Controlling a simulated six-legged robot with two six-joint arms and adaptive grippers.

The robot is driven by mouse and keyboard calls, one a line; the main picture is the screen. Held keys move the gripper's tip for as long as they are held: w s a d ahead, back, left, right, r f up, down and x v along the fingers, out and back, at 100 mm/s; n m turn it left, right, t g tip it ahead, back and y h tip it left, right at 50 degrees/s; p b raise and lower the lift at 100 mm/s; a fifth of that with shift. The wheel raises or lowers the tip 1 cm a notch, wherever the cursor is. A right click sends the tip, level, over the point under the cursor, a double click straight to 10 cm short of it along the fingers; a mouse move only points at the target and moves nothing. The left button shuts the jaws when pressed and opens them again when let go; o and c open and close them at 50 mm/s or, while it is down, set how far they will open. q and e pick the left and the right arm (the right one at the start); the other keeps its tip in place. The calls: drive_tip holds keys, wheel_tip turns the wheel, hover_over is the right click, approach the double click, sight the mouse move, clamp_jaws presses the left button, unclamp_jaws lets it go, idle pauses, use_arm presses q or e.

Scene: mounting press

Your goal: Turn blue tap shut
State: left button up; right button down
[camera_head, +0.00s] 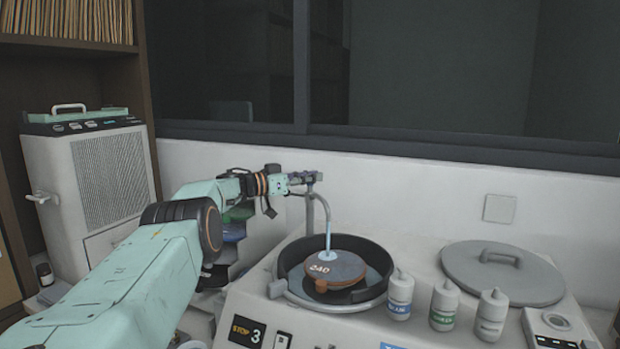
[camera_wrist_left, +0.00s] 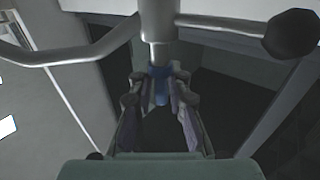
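The blue tap (camera_wrist_left: 160,73) sits on a grey metal pipe in the left wrist view, with its blue handle between my fingers. My left gripper (camera_wrist_left: 161,92) has its fingers drawn in close on both sides of the handle and looks shut on it. In the head view my left gripper (camera_head: 303,178) reaches the top of the tap's post from the left, and the handle is mostly hidden there. A curved spout (camera_head: 322,203) hangs over a black round bowl (camera_head: 376,290). A pale stream falls from it onto a brown disc (camera_head: 345,265) marked 240. My right gripper is out of view.
Several white bottles (camera_head: 443,305) stand right of the bowl, before a grey round lid (camera_head: 503,273). A white cabinet unit (camera_head: 100,185) stands at the left. A white wall (camera_head: 420,205) runs close behind the tap. In the wrist view, a black knob (camera_wrist_left: 291,34) sits right of the tap.

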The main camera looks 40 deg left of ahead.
use_arm(q)
drive_tip(key=shift+o, duration=1.3)
drive_tip(key=shift+a+r, duration=0.1)
drive_tip(key=shift+v, duration=0.8)
drive_tip(key=shift+s+a, duration=0.2)
drive_tip(key=shift+s, duration=0.35)
drive_tip(key=v, duration=0.9)
